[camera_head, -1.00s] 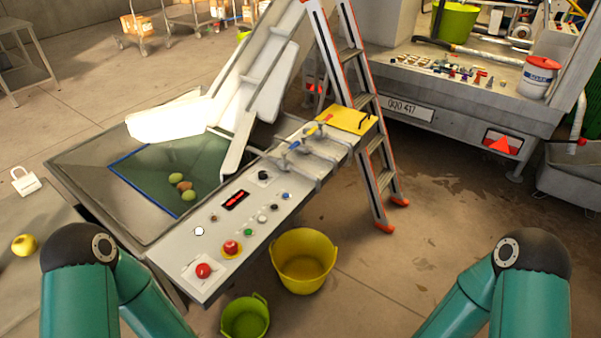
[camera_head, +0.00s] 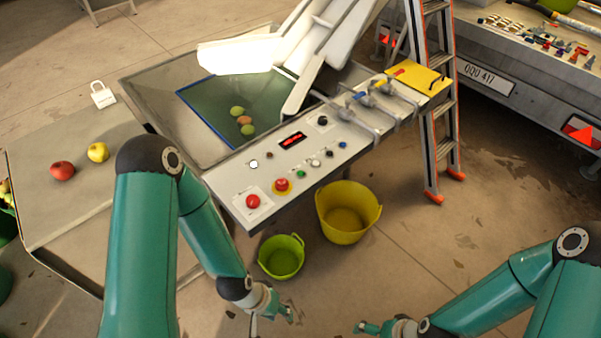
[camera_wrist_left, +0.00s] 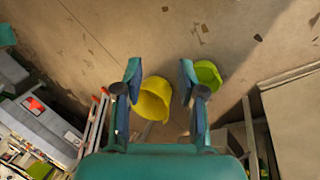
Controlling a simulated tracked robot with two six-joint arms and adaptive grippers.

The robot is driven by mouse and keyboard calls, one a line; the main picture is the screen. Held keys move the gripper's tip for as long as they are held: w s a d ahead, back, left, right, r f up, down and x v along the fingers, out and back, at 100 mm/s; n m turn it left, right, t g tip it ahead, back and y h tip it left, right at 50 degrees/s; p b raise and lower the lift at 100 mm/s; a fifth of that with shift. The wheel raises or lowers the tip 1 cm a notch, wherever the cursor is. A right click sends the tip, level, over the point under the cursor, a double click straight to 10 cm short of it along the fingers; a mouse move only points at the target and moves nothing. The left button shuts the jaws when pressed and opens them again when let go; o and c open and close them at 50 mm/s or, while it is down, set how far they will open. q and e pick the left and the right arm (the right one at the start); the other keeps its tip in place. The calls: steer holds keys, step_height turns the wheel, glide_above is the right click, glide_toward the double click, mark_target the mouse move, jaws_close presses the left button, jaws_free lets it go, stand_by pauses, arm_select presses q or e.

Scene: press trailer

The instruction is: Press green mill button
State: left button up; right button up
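The green button (camera_head: 301,174) is a small round button on the sloping grey control panel (camera_head: 228,183), between a red button on a yellow base (camera_head: 282,185) and a pale button (camera_head: 315,163). My left gripper (camera_head: 284,312) is low in the head view, below and apart from the panel, near the green bucket. In the left wrist view its two fingers (camera_wrist_left: 159,78) stand apart with nothing held between them. My right gripper (camera_head: 362,328) is at the bottom edge, small and partly cut off, away from the panel. The green button is not distinguishable in the left wrist view.
A yellow bucket (camera_head: 345,213) and a green bucket (camera_head: 281,259) stand on the floor below the panel. A stepladder (camera_head: 436,110) stands right of it. A table (camera_head: 88,190) with a red apple (camera_head: 62,171) and yellow apple (camera_head: 98,152) is at left.

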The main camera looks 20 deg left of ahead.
arm_select(q)
jaws_close()
stand_by(1.1)
